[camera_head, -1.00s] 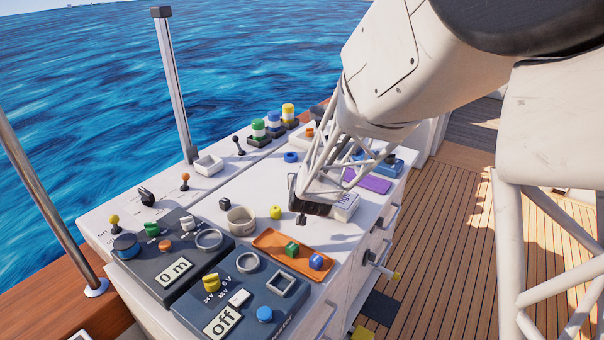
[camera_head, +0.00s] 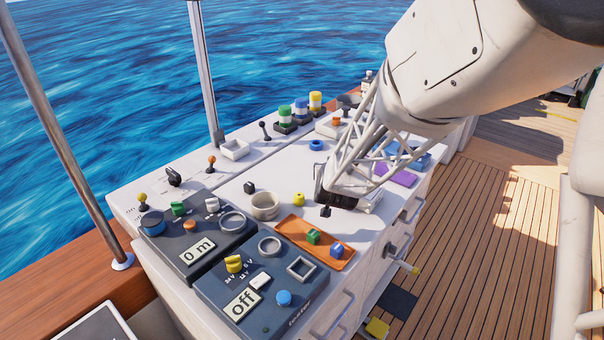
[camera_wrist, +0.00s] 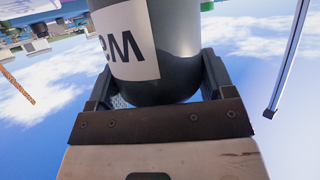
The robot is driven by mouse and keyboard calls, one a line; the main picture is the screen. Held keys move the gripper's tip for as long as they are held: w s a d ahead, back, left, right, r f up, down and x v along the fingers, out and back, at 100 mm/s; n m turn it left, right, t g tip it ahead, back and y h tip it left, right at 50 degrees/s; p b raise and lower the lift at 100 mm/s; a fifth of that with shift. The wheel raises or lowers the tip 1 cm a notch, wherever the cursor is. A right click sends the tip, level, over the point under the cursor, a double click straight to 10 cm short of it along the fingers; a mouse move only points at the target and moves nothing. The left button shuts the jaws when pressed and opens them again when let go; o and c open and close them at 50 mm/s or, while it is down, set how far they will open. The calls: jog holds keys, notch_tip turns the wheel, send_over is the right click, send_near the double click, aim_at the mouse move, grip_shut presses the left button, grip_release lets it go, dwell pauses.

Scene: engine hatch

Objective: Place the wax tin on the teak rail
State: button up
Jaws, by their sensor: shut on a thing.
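In the wrist view, my gripper (camera_wrist: 157,95) is shut on a dark grey cylinder (camera_wrist: 177,40), which I take to be the wax tin. Its white label shows only part of its lettering, and its upper end is cut off by the frame. In the head view, my gripper (camera_head: 338,196) is over the right part of the white console top, right of a small yellow knob. The tin cannot be made out there. The reddish-brown teak rail (camera_head: 60,287) runs along the seaward side, left of and behind the console, well apart from my gripper.
The white console carries an orange tray (camera_head: 296,238) with a green and a blue cube, a beige cup (camera_head: 264,206), two dark instrument panels, and several coloured jars at the back. A metal post (camera_head: 204,75) rises beyond the console. A slanted pole (camera_head: 62,135) stands on the rail.

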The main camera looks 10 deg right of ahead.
jog(key=shift+w, duration=0.1)
dwell(0.3)
